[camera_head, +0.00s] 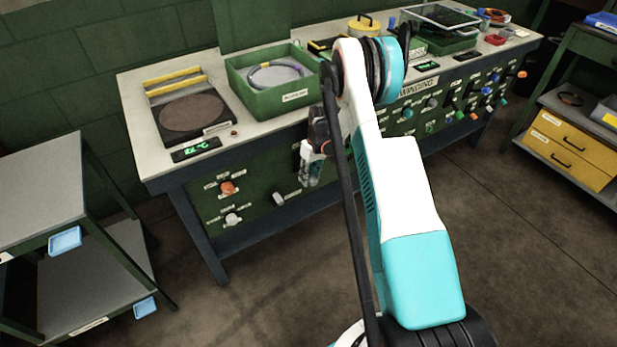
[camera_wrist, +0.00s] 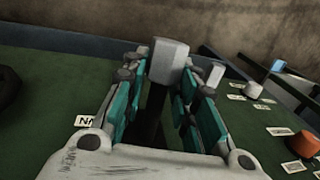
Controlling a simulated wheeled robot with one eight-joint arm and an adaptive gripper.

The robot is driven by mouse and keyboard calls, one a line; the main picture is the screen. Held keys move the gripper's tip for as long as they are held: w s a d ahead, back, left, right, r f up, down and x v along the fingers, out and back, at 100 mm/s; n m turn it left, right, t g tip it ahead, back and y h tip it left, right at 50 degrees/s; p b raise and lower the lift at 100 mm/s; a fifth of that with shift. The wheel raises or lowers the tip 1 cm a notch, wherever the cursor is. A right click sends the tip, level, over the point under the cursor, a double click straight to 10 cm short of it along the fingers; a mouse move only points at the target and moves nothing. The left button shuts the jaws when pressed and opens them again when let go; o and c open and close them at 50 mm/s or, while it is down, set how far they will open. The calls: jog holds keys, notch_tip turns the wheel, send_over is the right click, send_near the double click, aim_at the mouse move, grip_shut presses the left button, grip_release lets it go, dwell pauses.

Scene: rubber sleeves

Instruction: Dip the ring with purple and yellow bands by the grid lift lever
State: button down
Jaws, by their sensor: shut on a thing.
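My gripper (camera_head: 311,172) is low at the bench's front panel, below and right of the bin, partly hidden by my arm. In the wrist view its teal-padded fingers (camera_wrist: 166,88) are closed around a light grey lever handle (camera_wrist: 169,60) with a dark stem. I take this for the grid lift lever; its label is not readable.
A dark round plate (camera_head: 192,112) with a green display (camera_head: 196,148) sits left of the bin. The panel carries an orange knob (camera_head: 227,187) and grey knobs (camera_head: 278,198). A shelf cart (camera_head: 40,190) stands at left; floor between is clear.

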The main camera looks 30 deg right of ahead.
jog(key=c, duration=1.2)
grip_release()
jog(key=shift+c, duration=0.2)
jog(key=shift+w+f+t, duration=0.1)
jog(key=shift+f+t, duration=0.6)
jog(key=shift+t, duration=0.4)
jog(key=s+d+r+t+p, duration=0.1)
jog(key=s+r+p, duration=0.1)
jog(key=r, duration=0.4)
jog(key=s+d+r+t+p, duration=0.1)
jog(key=s+d+r+p, duration=0.1)
jog(key=r, duration=0.4)
jog(key=a+r+t+h, duration=0.1)
jog(key=a+r, duration=0.3)
jog(key=r, duration=0.6)
jog(key=s+a+r+t+h+b, duration=0.1)
jog(key=a+r, duration=0.3)
jog(key=r, duration=0.7)
jog(key=shift+a+r, duration=0.15)
jog(key=shift+r, duration=0.15)
